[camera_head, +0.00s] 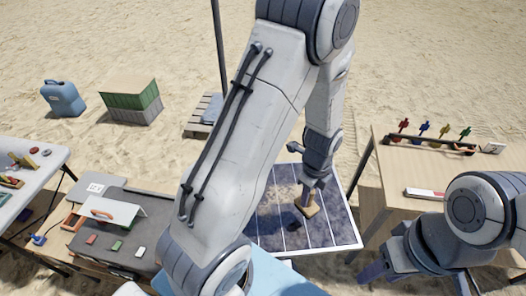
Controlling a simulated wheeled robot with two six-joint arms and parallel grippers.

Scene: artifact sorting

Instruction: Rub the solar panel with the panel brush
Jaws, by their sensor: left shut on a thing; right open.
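The solar panel (342,229) lies at the centre right, dark blue with white lines and a pale frame. Brownish dust covers part of its upper area. My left gripper (308,195) points down over the panel and is shut on the panel brush (307,210), whose tan block shows below the fingers. I cannot tell whether the brush touches the surface. My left arm hides the panel's left side. My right gripper (376,272) is open and empty, low at the right, near the panel's lower right corner.
A wooden table (385,190) at the right bears a rack with coloured pegs (425,130) and a red-and-white item (425,193). A grey case (150,225) and a white table (40,175) with tools stand left. A blue jerrycan (63,99) and green crate (130,100) sit on sand.

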